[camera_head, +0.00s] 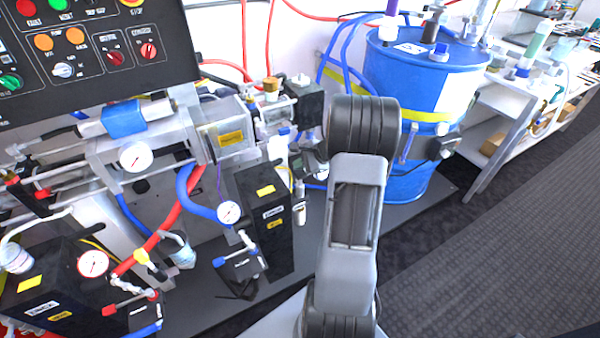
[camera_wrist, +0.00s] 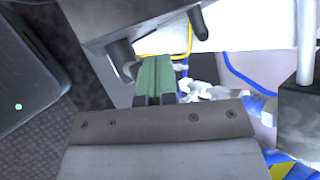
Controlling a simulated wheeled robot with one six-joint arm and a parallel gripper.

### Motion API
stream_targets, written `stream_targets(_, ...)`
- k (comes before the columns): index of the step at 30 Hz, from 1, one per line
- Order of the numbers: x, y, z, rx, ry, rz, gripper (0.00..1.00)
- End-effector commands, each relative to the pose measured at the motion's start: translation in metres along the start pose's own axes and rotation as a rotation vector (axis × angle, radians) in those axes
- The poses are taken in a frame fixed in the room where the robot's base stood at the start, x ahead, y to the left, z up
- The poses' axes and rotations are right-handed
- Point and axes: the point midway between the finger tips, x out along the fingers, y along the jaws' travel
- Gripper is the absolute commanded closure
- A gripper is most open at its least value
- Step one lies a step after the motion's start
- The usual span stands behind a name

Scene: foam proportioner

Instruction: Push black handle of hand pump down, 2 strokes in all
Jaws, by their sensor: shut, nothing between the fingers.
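My gripper (camera_wrist: 155,75) shows in the wrist view with its green fingers shut together and nothing between them. A dark rounded peg-like part (camera_wrist: 122,58) hangs just left of the fingertips, under a grey body. I cannot tell for sure whether it is the black handle of the hand pump. In the head view my arm covers the middle, and my gripper is hidden behind it. No hand pump handle can be picked out clearly there.
A blue drum (camera_head: 415,100) with fittings on its lid stands right of my arm. A black control panel (camera_head: 85,50), hoses, gauges and a black box (camera_head: 262,215) crowd the left. A workbench (camera_head: 520,85) is behind right. The grey floor (camera_head: 480,250) at right is clear.

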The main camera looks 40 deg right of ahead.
Motion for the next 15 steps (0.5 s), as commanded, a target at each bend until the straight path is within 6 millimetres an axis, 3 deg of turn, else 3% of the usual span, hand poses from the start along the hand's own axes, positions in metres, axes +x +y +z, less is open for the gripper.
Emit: stream_targets(15, 0.0058, 0.0042, -0.0042, 0.0, 0.0, 0.0, 1.0)
